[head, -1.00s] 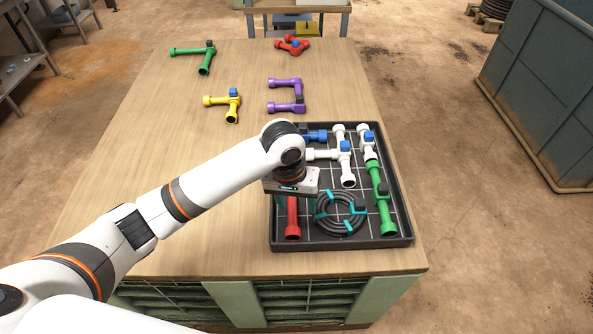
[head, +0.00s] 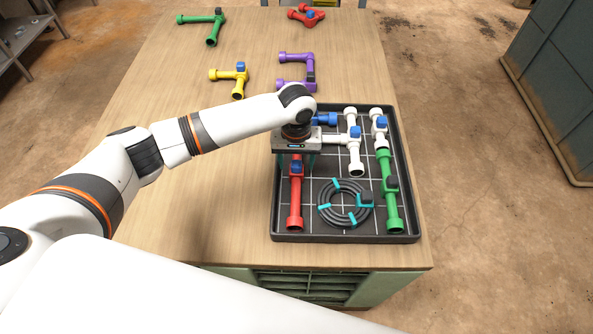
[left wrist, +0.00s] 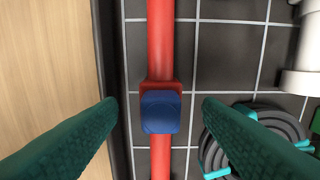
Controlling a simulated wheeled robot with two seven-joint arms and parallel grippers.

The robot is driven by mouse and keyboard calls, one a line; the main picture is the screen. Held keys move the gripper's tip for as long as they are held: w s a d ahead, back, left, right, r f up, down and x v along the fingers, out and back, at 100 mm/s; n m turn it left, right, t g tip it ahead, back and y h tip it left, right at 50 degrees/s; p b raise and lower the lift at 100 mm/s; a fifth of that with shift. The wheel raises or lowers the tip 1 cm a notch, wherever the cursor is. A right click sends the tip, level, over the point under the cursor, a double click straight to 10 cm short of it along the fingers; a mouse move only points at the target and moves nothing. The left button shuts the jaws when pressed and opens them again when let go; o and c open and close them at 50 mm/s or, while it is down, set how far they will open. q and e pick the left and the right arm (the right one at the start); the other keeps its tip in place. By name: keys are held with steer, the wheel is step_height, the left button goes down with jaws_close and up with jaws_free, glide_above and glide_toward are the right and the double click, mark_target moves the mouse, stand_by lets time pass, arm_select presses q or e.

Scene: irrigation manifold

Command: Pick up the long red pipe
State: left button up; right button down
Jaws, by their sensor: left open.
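The long red pipe (head: 295,205) lies in the left part of the black tray (head: 345,239), running lengthwise, with a blue valve piece on it. Its far end is hidden under my left gripper (head: 299,162) in the head view. In the left wrist view the red pipe (left wrist: 161,45) runs top to bottom, with its blue valve (left wrist: 161,111) between the green fingers. My left gripper (left wrist: 161,120) is open above the pipe, with a gap on both sides and nothing held. My right gripper is not in view.
The tray also holds a coiled black hose (head: 345,203), a green pipe (head: 391,202), white pipes (head: 355,157) and a blue piece (head: 325,118). Purple (head: 297,57), yellow (head: 238,78), green (head: 213,25) and red (head: 306,15) pipes lie on the wooden table. The table's left side is clear.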

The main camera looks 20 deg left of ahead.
mark_target(296, 163)
arm_select(q)
step_height(296, 163, down, 3)
steer(key=shift+f, duration=0.15)
steer(key=c, duration=1.1)
